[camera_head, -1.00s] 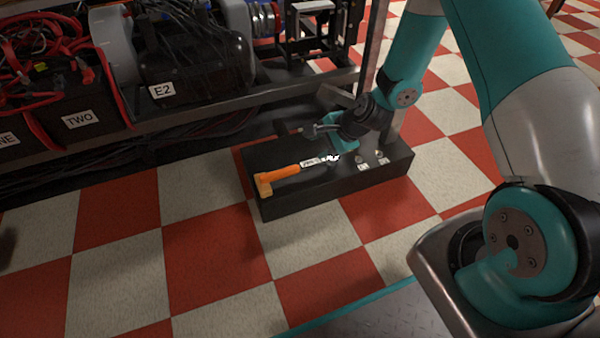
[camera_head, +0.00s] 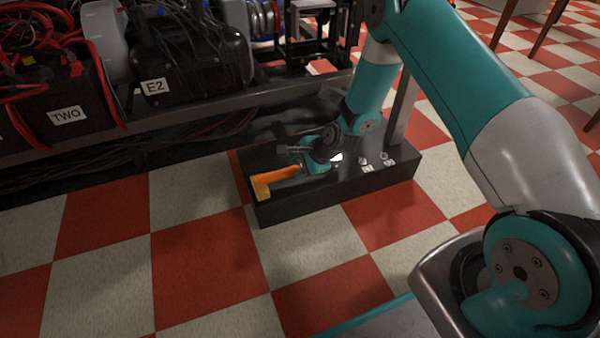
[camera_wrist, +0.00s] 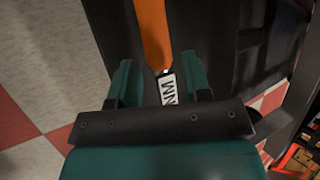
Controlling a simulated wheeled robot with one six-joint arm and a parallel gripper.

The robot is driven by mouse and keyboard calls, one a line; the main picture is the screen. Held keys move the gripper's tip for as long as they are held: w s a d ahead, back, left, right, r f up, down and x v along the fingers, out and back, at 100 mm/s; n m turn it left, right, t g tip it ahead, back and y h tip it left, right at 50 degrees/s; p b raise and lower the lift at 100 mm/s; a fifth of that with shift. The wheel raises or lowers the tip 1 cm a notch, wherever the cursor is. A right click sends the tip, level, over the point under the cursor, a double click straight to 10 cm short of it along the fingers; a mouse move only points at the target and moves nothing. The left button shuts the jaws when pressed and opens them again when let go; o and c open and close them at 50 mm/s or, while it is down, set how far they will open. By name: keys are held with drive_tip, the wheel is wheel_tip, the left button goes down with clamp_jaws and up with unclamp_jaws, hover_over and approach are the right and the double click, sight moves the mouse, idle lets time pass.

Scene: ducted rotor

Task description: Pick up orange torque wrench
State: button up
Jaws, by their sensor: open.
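The orange torque wrench (camera_head: 277,178) lies on top of a low black box on the floor. Its orange handle points left in the head view, and its other end is hidden behind my gripper (camera_head: 318,168). My gripper (camera_wrist: 160,80) is open, with one finger on each side of the wrench and a gap to each. How far above the box the fingertips are is hard to tell.
The black box (camera_head: 300,208) has small labelled items (camera_head: 375,162) on its right part. Behind it stands a metal frame rack with red cables, a battery marked TWO (camera_head: 68,116) and a black unit marked E2 (camera_head: 155,86). The checkered floor (camera_head: 200,265) in front is clear.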

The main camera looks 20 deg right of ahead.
sight(293, 169)
drive_tip(key=b+x, duration=0.4)
drive_tip(key=shift+s+a+f, duration=0.1)
drive_tip(key=shift+a+f, duration=0.05)
drive_tip(key=shift+f, duration=0.2)
drive_tip(key=shift+a+f, duration=0.1)
drive_tip(key=c, duration=0.8)
drive_tip(key=shift+o, duration=0.2)
